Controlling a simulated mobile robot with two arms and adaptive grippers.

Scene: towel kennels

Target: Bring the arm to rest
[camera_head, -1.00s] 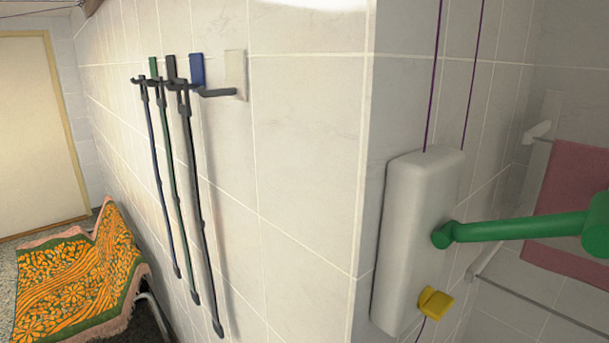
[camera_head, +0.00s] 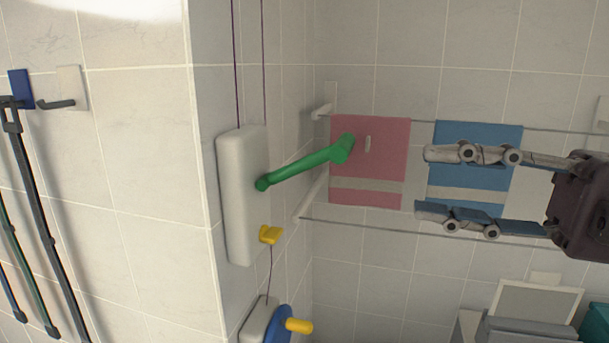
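My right gripper (camera_head: 421,181) comes in from the right edge in the head view. Its two fingers are spread wide apart, and nothing is between them. It is in front of the blue towel (camera_head: 472,135), which hangs on a wall rack. The fingers point left, toward the pink towel (camera_head: 385,150). A white wall box (camera_head: 238,200) with a green crank handle (camera_head: 305,167) and a yellow knob (camera_head: 271,235) is left of the gripper, apart from it. My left gripper is not in view.
A blue wheel with a yellow handle (camera_head: 298,326) is below the box. Dark leads (camera_head: 38,220) hang on wall hooks (camera_head: 70,90) at the left. A tiled wall corner (camera_head: 205,150) juts out between them. Grey containers (camera_head: 535,305) stand at the lower right.

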